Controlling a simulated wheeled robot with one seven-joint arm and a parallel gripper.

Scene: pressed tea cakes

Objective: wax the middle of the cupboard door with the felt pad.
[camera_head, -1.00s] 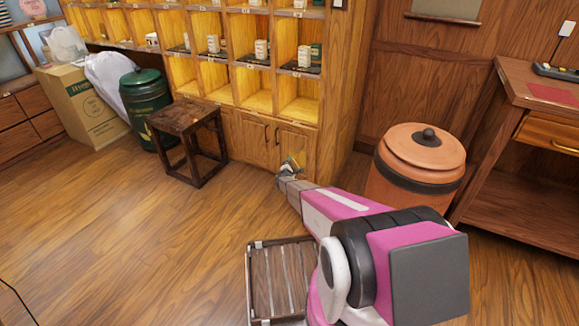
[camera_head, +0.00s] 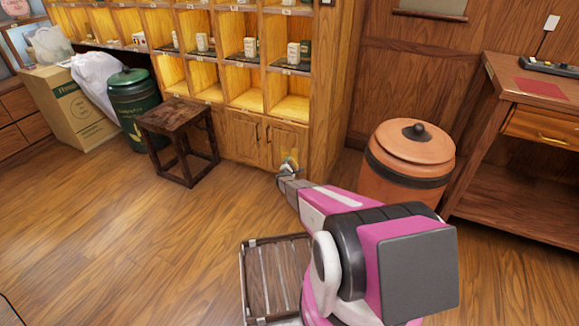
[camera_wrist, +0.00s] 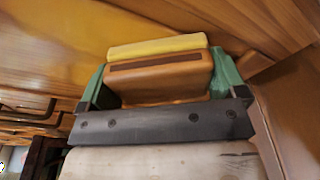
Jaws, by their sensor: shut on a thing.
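My gripper (camera_head: 287,172) is low in front of the cupboard's right-hand door (camera_head: 284,138). In the wrist view its green fingers (camera_wrist: 160,78) are shut on the sides of a brown block with a dark slot. A yellow felt pad (camera_wrist: 155,46) covers the block's far face and also shows as a small yellow patch in the head view (camera_head: 291,158). The pad faces wooden panelling; whether it touches the door cannot be told. Dark bar handles (camera_wrist: 30,112) show at the left of the wrist view. My arm and gripper hide the door's lower part.
A lidded clay jar (camera_head: 408,160) stands close to the right of my arm. A dark wooden stool (camera_head: 178,118) and a green bin (camera_head: 130,100) stand left. A slatted crate (camera_head: 262,245) is on the floor beside my arm. Floor at left is clear.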

